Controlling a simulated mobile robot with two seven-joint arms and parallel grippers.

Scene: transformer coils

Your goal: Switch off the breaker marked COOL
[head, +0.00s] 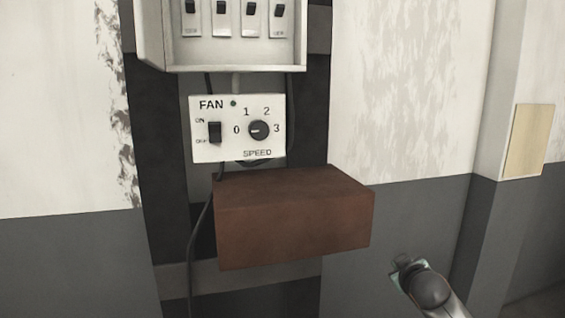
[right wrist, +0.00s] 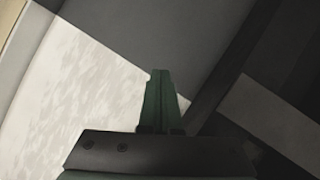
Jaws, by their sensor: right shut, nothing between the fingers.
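An open light-grey breaker box (head: 220,54) hangs on the wall at the top of the head view, cut off by the upper edge. Several breakers with black toggles stand in a row in it, from the leftmost breaker (head: 191,22) to the rightmost breaker (head: 279,24). Their small labels are too blurred to read, so I cannot tell which one is COOL. My right gripper (head: 403,266) is low at the right, well below the box and apart from it. In the right wrist view its green fingers (right wrist: 160,100) are shut and empty. My left gripper is not in view.
A white FAN panel (head: 218,151) with a black switch and a speed knob (head: 259,130) sits below the box. A brown block (head: 293,222) juts out under the panel. A black cable (head: 199,232) hangs left of it.

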